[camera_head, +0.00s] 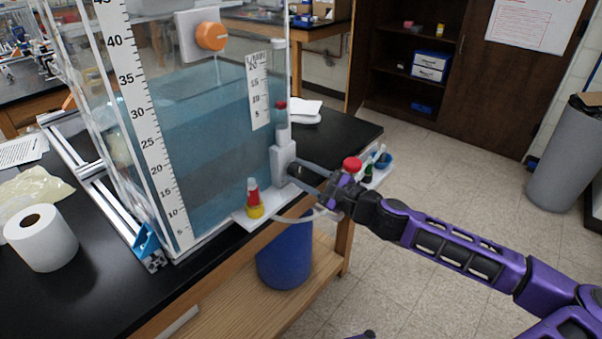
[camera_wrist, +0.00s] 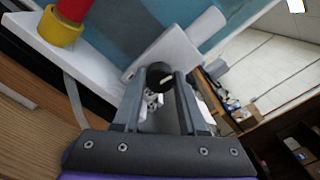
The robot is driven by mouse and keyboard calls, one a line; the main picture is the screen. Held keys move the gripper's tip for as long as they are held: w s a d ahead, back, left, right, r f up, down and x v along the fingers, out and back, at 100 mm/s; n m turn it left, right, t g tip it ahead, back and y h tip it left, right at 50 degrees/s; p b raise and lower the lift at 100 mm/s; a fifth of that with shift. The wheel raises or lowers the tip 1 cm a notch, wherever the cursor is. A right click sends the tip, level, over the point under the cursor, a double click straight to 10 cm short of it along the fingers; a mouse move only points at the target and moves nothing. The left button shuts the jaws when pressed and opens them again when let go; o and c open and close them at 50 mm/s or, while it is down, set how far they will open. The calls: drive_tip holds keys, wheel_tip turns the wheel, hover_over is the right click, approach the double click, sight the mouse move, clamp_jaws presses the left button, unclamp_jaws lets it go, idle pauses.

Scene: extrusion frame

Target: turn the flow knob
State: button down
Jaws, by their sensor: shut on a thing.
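The black flow knob (camera_wrist: 160,76) sits on the front of a light grey block (camera_wrist: 178,52) and carries a short pale mark. My gripper (camera_wrist: 160,84) has one finger on either side of it and is shut on it. In the head view my purple arm reaches in from the lower right, and my gripper (camera_head: 303,173) meets the grey block (camera_head: 284,160) at the tank's right front corner. The knob is mostly hidden there by the fingers. A clear tube with a red part (camera_head: 281,105) rises from the block.
The water tank (camera_head: 200,130) stands on the black bench. A red and yellow fitting (camera_head: 254,200) stands on the white ledge left of my gripper. A red-capped item (camera_head: 352,165) and small bottles are close behind my gripper. A pale hose (camera_head: 300,217) runs below.

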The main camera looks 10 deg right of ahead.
drive_tip(key=n+b, duration=0.1)
drive_tip(key=n, duration=0.4)
drive_tip(key=shift+f+n, duration=0.15)
drive_tip(key=shift+n, duration=0.15)
drive_tip(key=shift+n+b, duration=1)
drive_tip(key=shift+n, duration=1.2)
drive_tip(key=shift+c, duration=2.2)
unclamp_jaws()
drive_tip(key=v, duration=1.7)
drive_tip(key=shift+s, duration=0.15)
drive_tip(key=shift+d, duration=0.1)
